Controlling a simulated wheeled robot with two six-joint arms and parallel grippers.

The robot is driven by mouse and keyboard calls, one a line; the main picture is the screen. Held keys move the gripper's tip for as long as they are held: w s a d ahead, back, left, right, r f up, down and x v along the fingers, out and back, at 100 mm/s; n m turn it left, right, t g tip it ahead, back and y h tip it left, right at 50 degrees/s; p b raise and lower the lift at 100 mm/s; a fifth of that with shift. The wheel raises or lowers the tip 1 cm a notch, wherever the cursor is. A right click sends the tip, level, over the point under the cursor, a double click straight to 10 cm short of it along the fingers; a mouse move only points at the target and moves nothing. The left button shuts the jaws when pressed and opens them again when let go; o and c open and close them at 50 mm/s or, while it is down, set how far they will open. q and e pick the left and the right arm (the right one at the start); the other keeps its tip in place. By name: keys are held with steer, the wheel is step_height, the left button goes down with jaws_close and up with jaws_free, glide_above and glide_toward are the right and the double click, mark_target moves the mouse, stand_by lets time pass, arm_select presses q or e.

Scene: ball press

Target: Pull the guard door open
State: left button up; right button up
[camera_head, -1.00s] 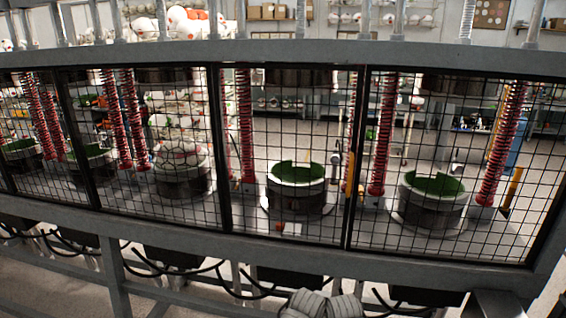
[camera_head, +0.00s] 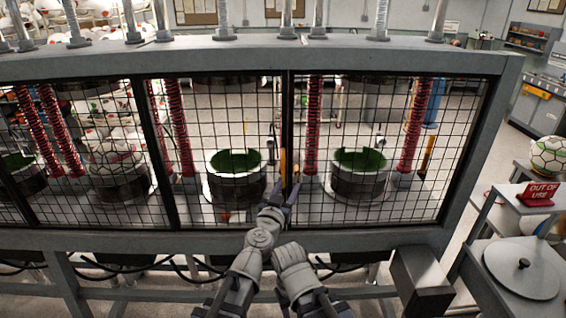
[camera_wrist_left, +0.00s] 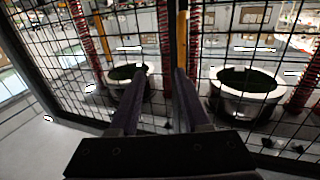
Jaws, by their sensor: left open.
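The guard is a row of black wire-mesh panels in dark frames. One mesh panel (camera_head: 395,205) is at the right and another (camera_head: 215,140) beside it, meeting at a dark upright (camera_head: 287,110); they look closed. My left gripper (camera_head: 279,192) is open in front of that upright, low on the mesh. In the left wrist view its fingers (camera_wrist_left: 161,76) are apart, with the dark upright (camera_wrist_left: 164,35) between and beyond them. A yellow upright bar (camera_wrist_left: 183,40) shows beside it; I cannot tell whether it is a handle. No contact is clear. My right gripper is not seen.
Behind the mesh stand round moulds with green insides (camera_head: 237,162) and red springs (camera_head: 312,130). A grey beam (camera_head: 360,237) runs below the panels. At the right are a side table with a round lid (camera_head: 522,268), a red sign (camera_head: 539,194) and a ball (camera_head: 550,156).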

mark_target(283, 171)
arm_select(q)
steer(key=shift+w+a+r+n+t+y, duration=0.15)
steer(key=shift+w+n+y, duration=0.2)
steer(key=shift+w, duration=1.1)
steer(key=shift+w+a+r+n+t+y, duration=0.15)
steer(key=shift+w+y, duration=0.3)
steer(key=shift+w, duration=1)
steer(key=shift+w+r+n+t+y, duration=0.1)
steer(key=shift+w+n+y, duration=0.25)
steer(key=shift+w, duration=1.1)
jaws_close()
